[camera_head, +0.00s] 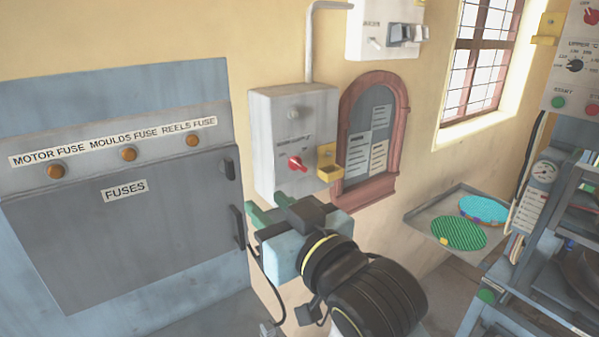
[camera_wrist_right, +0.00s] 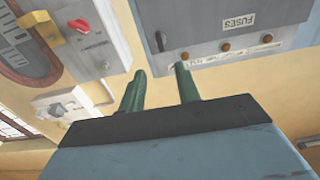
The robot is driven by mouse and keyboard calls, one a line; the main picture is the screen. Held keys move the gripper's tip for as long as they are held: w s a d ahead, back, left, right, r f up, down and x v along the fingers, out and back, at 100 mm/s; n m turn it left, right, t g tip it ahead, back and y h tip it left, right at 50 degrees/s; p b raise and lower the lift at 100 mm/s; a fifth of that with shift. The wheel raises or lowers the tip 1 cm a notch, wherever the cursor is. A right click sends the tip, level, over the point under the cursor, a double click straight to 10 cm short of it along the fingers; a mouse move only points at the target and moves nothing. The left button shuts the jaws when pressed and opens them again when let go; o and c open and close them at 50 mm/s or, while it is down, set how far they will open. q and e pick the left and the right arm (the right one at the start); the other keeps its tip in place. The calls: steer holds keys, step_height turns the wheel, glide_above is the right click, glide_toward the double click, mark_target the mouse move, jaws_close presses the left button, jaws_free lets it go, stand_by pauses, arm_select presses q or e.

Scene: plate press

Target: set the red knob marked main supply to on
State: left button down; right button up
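The red knob (camera_head: 297,163) sits on the front of a grey wall box (camera_head: 262,150), under a small printed label. Its handle lies slanted; I cannot tell which mark it points at. The knob also shows in the right wrist view (camera_wrist_right: 79,26), upside down at upper left. My right gripper (camera_head: 268,208) is below and in front of the box, apart from the knob. Its two green fingers are spread with an empty gap, clear in the right wrist view (camera_wrist_right: 160,85). My left gripper is not in view.
A yellow bracket (camera_head: 328,165) juts out just right of the knob. The fuse cabinet (camera_head: 120,220) with a black handle stands to the left. A red-framed arched board (camera_head: 343,190) hangs at right. A tray (camera_head: 425,215) with round plates and a press are further right.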

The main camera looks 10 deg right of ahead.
stand_by(0.5)
steer(key=n+b, duration=0.2)
steer(key=n, duration=0.7)
glide_toward(300, 166)
steer(key=p+x, duration=0.1)
steer(key=x, duration=0.7)
steer(key=shift+w, duration=0.15)
jaws_close()
